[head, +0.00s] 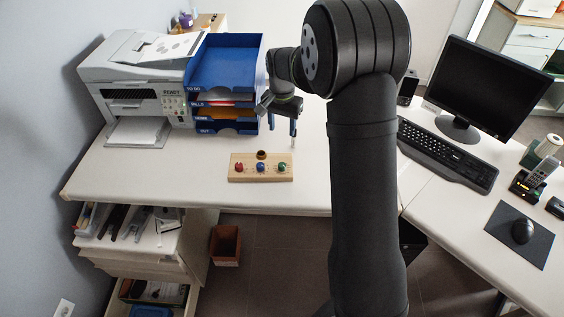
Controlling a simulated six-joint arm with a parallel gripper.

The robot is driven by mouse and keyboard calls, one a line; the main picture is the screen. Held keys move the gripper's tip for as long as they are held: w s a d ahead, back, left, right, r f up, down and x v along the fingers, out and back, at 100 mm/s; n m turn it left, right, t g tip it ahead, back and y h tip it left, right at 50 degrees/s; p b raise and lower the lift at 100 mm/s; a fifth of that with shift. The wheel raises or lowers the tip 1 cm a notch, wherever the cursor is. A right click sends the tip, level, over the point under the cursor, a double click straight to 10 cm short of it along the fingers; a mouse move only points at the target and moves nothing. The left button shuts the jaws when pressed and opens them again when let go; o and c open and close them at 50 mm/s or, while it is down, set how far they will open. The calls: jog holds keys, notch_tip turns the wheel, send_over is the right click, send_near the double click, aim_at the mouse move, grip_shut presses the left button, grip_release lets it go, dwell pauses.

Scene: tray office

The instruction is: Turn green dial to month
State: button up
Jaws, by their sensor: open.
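A small wooden board (238,174) lies near the front edge of the desk. A row of three dials sits on it: a red dial (239,168) on the left, a blue dial (260,167) in the middle and the green dial (282,167) on the right. Their markings are too small to read. A brown round piece (262,155) stands at the board's back edge. My gripper (282,130) is open, pointing down above and behind the green dial, apart from it. Nothing shows between its fingers.
Blue stacked trays (225,65) and a white printer (140,85) stand at the back left. A keyboard (447,155) and monitor (488,90) are on the right. The desk (160,175) is clear left of the board. A brown bin (225,245) stands on the floor below.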

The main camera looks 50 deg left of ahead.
aim_at(282, 165)
notch_tip(282, 165, down, 17)
jog(key=shift+r, duration=0.15)
dwell(0.4)
jog(key=c, duration=1)
